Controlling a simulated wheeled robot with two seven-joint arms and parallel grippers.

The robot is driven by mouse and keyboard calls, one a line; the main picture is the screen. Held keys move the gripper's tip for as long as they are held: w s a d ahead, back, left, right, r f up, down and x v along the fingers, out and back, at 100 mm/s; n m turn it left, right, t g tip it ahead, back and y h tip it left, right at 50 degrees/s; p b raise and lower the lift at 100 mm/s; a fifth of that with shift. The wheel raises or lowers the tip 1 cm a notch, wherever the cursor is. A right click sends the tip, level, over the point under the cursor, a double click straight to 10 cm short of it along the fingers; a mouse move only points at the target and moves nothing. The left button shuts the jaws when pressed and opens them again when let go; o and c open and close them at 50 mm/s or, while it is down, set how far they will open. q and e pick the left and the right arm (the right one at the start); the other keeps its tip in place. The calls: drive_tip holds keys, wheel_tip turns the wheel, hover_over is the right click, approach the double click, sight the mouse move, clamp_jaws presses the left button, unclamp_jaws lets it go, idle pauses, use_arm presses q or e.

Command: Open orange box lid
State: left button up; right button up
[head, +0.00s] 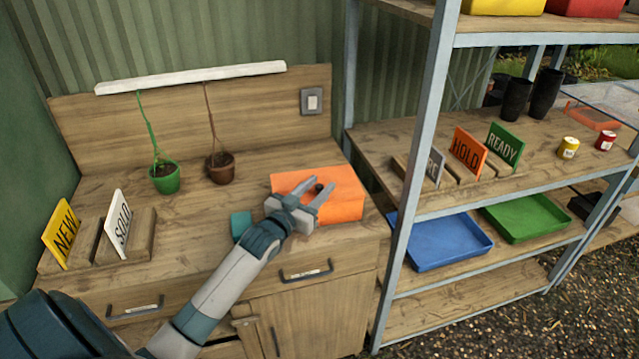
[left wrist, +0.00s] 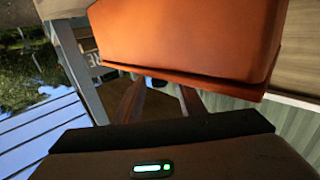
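The orange box (head: 347,205) sits on the wooden workbench at its right end, its lid down. A small dark knob (head: 319,187) shows on it. My left gripper (head: 322,183) reaches over the box from the front left, fingers spread, with the knob between them in this view. In the left wrist view the orange box (left wrist: 190,35) fills the top, with a dark seam along its edge. The two fingers (left wrist: 160,98) are apart there, with the dark knob (left wrist: 156,82) between their tips. Contact with the knob cannot be told. My right gripper is not in view.
NEW (head: 62,232) and SOLD (head: 117,224) signs stand at the left. A metal-framed shelf holds a blue tray (head: 437,242), a green tray (head: 525,216) and signs to the right.

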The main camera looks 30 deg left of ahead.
use_arm(q)
drive_tip(key=shift+w, duration=0.3)
clamp_jaws()
drive_tip(key=shift+w+r, duration=0.1)
drive_tip(key=shift+r, duration=0.05)
